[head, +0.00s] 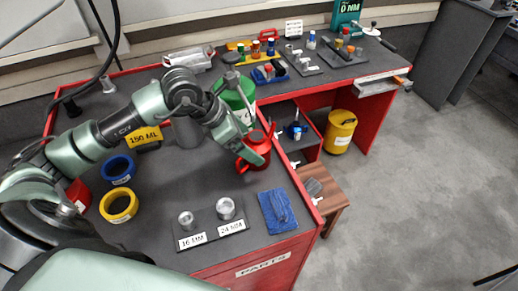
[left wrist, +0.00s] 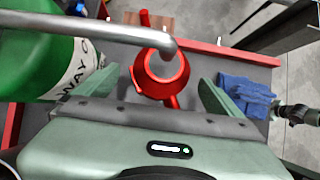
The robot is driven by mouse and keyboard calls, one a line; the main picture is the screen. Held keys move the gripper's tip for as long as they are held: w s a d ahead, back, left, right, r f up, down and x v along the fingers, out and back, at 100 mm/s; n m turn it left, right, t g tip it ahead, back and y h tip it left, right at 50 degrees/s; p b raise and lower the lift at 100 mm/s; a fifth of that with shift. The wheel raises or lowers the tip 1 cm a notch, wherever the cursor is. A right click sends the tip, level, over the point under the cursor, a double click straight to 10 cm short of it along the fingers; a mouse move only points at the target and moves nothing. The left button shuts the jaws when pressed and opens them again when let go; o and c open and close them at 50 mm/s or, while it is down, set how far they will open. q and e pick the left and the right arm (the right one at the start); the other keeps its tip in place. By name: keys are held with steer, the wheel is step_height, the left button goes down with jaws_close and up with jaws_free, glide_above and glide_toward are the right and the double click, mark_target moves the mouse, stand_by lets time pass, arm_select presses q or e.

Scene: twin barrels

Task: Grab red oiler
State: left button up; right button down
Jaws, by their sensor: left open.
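The red oiler (head: 256,165) stands near the right edge of the dark bench top in the head view, partly hidden by my left gripper (head: 257,146). In the left wrist view the red oiler (left wrist: 181,82) shows from above, between the two green fingers of my left gripper (left wrist: 158,85). The fingers are apart, with gaps on both sides of the oiler, and I see no firm contact. A grey metal tube crosses the picture over part of the oiler. My right gripper is not in view.
A green container (head: 236,98) stands close behind the oiler, also large at left in the left wrist view (left wrist: 35,55). A blue cloth (head: 277,211) and a labelled holder with metal cylinders (head: 212,228) lie in front. Blue (head: 117,170) and yellow (head: 119,205) rings are at left.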

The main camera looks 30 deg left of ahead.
arm_select(q)
steer(key=p+x, duration=0.1)
steer(key=x, duration=0.3)
steer(key=shift+a+f, duration=0.1)
steer(key=shift+f, duration=0.3)
steer(key=shift+w+f, duration=0.15)
steer(key=shift+f, duration=0.25)
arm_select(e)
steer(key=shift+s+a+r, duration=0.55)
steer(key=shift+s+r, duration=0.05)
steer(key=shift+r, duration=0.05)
arm_select(q)
steer(key=shift+r, duration=0.1)
steer(key=c, duration=1.8)
steer(key=shift+o, duration=0.2)
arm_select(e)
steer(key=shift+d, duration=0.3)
